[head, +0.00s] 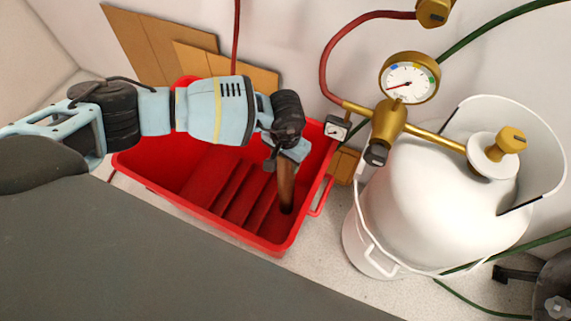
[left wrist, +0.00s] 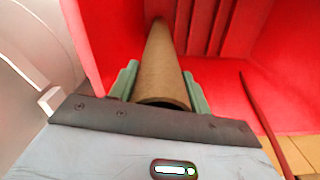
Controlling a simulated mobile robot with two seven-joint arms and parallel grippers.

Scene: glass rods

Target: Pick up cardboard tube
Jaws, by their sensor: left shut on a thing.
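The brown cardboard tube (head: 286,188) stands roughly upright in the right end of a red crate (head: 266,235). My left gripper (head: 284,164) reaches down over the crate and is shut on the tube's upper part. In the left wrist view the tube (left wrist: 161,60) runs away from me between the two greenish fingers (left wrist: 161,88), with its hollow near end close to the gripper's palm. Its far end reaches down into the red crate (left wrist: 115,35). My right gripper is not in view.
A white gas tank (head: 425,215) stands just right of the crate, with a brass gauge (head: 410,78) and a red hose (head: 327,65) above. Flat cardboard pieces (head: 150,45) lean on the wall behind. Ribs line the crate floor.

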